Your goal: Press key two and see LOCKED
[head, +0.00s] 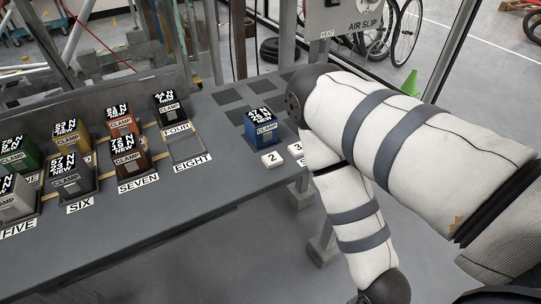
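Key two (272,159), a small white block marked "2", lies on the grey bench just in front of a blue clamp block (262,131). A similar white key marked "3" (296,148) is to its right, close beside my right arm's white sleeve. I see no key one; the arm covers part of the bench there. I read no LOCKED sign anywhere in view. My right arm crosses the right side of the picture, bent, and its lower part runs down out of frame. Its gripper is not visible. My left arm and gripper are not in view.
Several coloured clamp blocks stand at the left in labelled places, including a brown one (129,154) at SEVEN. The EIGHT place (187,149) is empty. An AIR SLIP panel (340,18) stands behind the bench. The bench front (215,180) is clear.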

